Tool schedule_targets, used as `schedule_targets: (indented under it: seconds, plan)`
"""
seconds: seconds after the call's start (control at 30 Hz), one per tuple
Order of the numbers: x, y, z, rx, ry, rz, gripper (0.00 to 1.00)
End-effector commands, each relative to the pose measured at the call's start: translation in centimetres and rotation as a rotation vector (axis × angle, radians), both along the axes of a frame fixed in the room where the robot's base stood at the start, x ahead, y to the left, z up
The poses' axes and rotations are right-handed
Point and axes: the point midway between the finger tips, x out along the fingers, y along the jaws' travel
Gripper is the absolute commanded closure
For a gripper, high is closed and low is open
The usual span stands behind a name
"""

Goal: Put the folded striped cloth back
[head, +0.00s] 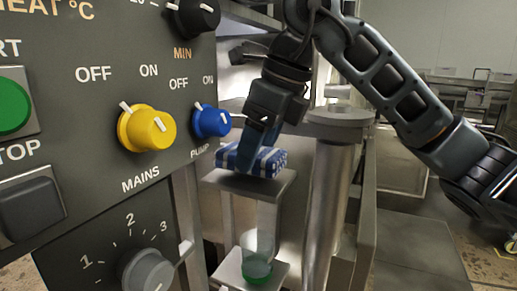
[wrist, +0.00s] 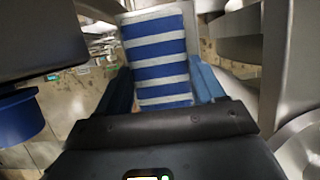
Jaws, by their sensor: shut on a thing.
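The folded cloth (head: 252,161) has blue and white stripes. It is held between the fingers of my gripper (head: 262,135), which is shut on it and reaches down from above. In the wrist view the cloth (wrist: 158,50) fills the space between the two blue fingers (wrist: 164,85). In the head view the cloth appears at the top of a small grey metal plate (head: 225,184), beside the control panel. I cannot tell whether it touches the plate or hangs just above it.
A control panel (head: 95,130) with a yellow knob (head: 148,130) and a blue knob (head: 211,121) stands close on the left. A capped metal column (head: 328,190) is close on the right. Below the plate is a clear tube with a green base (head: 257,268).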

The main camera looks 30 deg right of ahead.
Motion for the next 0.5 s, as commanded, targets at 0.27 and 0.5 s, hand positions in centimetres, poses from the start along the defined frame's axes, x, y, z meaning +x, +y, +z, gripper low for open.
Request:
schedule_targets:
  seconds: [0.27,0.5]
  plan:
    - [0.0,0.0,-1.4,0.000,-0.002,0.001,0.60]
    - [0.0,-0.1,-1.7,-0.001,-0.001,0.000,0.60]
